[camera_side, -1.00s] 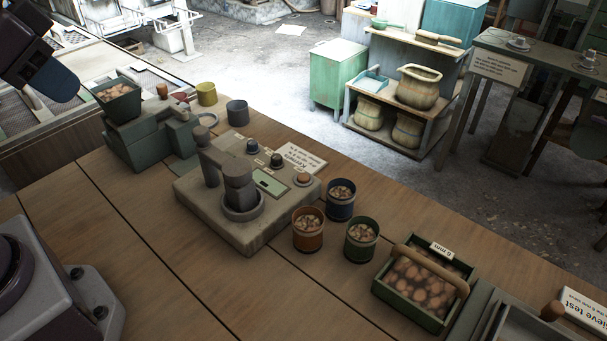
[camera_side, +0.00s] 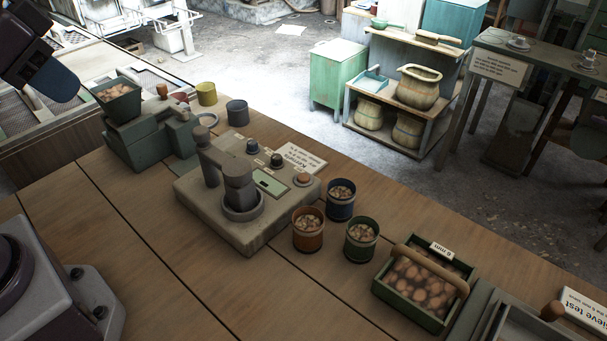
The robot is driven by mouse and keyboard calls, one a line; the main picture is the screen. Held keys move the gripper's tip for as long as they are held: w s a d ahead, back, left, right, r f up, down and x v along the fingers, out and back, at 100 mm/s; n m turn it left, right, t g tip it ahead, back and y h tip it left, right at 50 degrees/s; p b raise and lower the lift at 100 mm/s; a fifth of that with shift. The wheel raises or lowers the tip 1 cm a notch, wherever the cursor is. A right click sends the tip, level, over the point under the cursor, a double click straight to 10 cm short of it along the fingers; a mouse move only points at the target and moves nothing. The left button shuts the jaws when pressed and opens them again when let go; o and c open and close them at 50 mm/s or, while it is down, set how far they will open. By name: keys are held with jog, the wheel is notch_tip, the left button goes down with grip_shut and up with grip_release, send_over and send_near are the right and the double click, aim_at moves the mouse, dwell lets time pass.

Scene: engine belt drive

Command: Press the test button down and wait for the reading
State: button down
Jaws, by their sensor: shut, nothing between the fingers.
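The tester (camera_side: 250,230) is a grey block on the wooden bench, with a dark press column over a round cup. Its top carries a small green display (camera_side: 269,184), whose reading is too small to make out. A round button with an orange-brown top (camera_side: 304,178) sits at its right corner, and it looks raised. Two dark knobs (camera_side: 277,160) stand behind the display. No label shows which is the test button. My gripper (camera_side: 58,85) is at the upper left, partly out of the frame, shut and empty. It is well apart from the tester.
Orange (camera_side: 308,242), blue (camera_side: 340,213) and green (camera_side: 361,253) cups of pieces stand right of the tester. A green crate (camera_side: 408,316) lies beyond them. A grey-green machine with a hopper (camera_side: 118,113) stands between my gripper and the tester.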

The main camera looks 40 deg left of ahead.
dwell(0.4)
jog(key=m+t+h, duration=0.3)
jog(key=m+h, duration=0.1)
jog(key=m, duration=1)
send_over(303, 179)
notch_tip(303, 179, down, 18)
jog(key=shift+w+f, duration=0.1)
jog(key=shift+f, duration=0.1)
jog(key=shift+f, duration=4.4)
jog(key=shift+f, duration=0.1)
